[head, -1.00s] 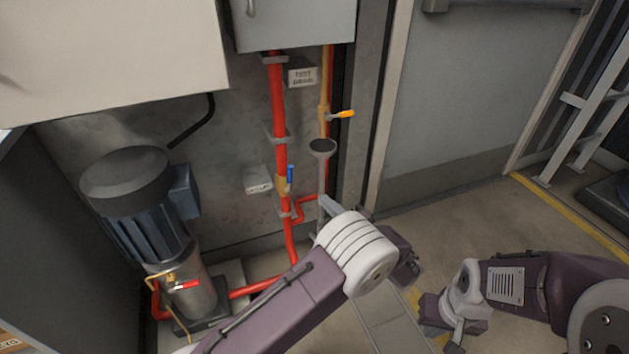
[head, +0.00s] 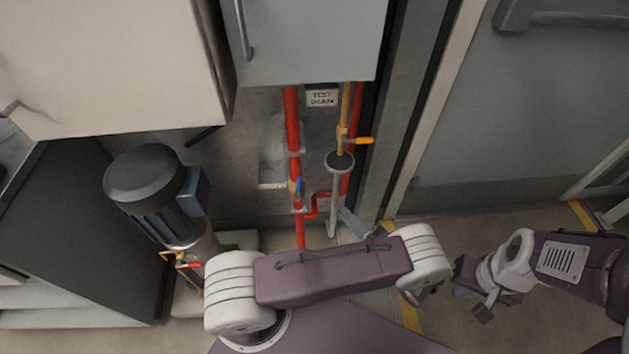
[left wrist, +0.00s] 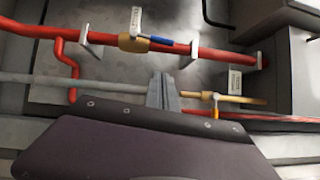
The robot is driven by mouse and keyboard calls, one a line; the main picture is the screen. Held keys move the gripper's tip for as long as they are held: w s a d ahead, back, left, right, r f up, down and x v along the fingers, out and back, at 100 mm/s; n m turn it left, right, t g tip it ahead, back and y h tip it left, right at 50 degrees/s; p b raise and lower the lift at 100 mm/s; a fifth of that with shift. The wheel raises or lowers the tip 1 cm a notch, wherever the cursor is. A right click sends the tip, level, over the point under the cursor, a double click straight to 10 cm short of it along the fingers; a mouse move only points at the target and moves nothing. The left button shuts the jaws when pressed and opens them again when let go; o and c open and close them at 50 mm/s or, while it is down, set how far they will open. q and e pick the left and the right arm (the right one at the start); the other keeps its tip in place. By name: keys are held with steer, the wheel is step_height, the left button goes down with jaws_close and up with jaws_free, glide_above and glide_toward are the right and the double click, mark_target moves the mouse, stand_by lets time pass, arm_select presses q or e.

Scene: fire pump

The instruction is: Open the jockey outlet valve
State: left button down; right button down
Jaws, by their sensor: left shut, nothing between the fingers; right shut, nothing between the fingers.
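A valve with a blue lever (head: 298,186) sits on the red vertical pipe (head: 292,120). Its lever lies roughly along the pipe. In the left wrist view the blue lever (left wrist: 161,43) and its brass body (left wrist: 133,42) show above the fingers, on a pipe that runs sideways there. A small plate (head: 272,175) is beside it, its writing unreadable. My left gripper (head: 352,221) is below and right of the lever, apart from it, partly hidden by my arm; its shut fingers also show in the left wrist view (left wrist: 163,90). My right gripper (head: 484,310) is shut at the lower right.
A grey drain funnel (head: 339,162) and its pipe stand right of the red pipe. A yellow-levered valve (head: 362,140) is under the TEST DRAIN sign (head: 321,96). A grey cabinet (head: 305,45) hangs above. The pump (head: 155,195) stands left. The floor near the door (head: 500,120) is clear.

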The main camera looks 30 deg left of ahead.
mark_target(299, 188)
arm_select(q)
steer(key=s+a+b+x, duration=0.1)
steer(key=s+b+x, duration=0.1)
steer(key=x, duration=1.1)
steer(key=shift+s, duration=0.2)
steer(key=shift+r, duration=0.1)
